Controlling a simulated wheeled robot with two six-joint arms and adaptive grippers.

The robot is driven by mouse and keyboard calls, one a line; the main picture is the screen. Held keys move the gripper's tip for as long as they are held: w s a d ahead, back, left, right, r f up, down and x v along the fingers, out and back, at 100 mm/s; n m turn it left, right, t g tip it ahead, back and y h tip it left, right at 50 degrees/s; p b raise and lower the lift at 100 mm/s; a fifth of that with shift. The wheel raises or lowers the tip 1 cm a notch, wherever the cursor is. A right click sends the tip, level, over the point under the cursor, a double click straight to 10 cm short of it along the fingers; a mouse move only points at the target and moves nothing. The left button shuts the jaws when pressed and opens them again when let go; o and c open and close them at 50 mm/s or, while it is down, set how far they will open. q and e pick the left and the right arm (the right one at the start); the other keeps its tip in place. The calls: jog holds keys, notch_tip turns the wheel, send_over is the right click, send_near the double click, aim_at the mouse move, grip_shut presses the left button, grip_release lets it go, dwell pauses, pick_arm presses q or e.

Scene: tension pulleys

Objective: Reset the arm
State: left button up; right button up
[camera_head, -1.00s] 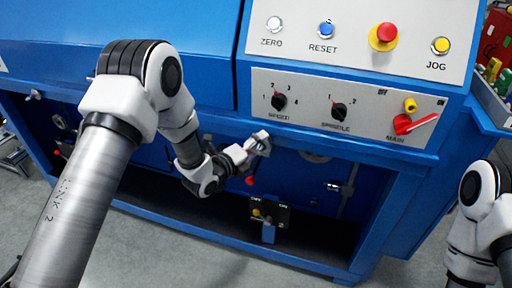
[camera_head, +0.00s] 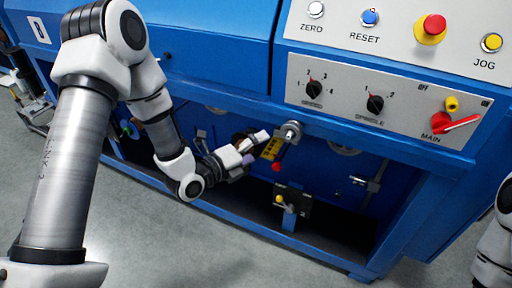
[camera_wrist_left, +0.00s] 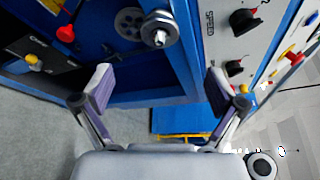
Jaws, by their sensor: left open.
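My left arm comes in from the left in the head view. Its gripper (camera_head: 253,149) is at the blue machine's open lower bay, just left of a round metal bolt or shaft end (camera_head: 290,131). In the left wrist view the gripper (camera_wrist_left: 160,82) is open, with its two purple-padded fingers wide apart and nothing between them. The metal shaft end (camera_wrist_left: 160,30) shows there above and beyond the fingers, apart from them. My right arm shows only in part at the right edge of the head view; its gripper is out of view.
A red-knobbed lever (camera_head: 276,167) and a small switch box (camera_head: 291,201) are near the left gripper. The control panel (camera_head: 330,95) with knobs and a red main switch (camera_head: 455,124) is above right. Grey floor (camera_head: 190,250) in front is clear.

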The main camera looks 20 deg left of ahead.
dwell(0.3)
pick_arm(q)
jog(key=s+d+f+n+g+y+p, duration=0.25)
jog(key=s+f+n+g+p, duration=0.55)
jog(key=s+f, duration=0.7)
jog(key=s+a+f+n+g+y+p, duration=0.1)
jog(key=s+a+n+g+y, duration=0.1)
jog(key=s+n, duration=0.6)
jog(key=s+a+f+n+g+y+p, duration=0.1)
jog(key=s+n+g, duration=0.4)
jog(key=n, duration=0.6)
jog(key=s+a+y, duration=0.1)
jog(key=s, duration=0.1)
jog(key=shift+s+a+f, duration=0.25)
jog(key=shift+s+f, duration=0.05)
jog(key=shift+s, duration=0.1)
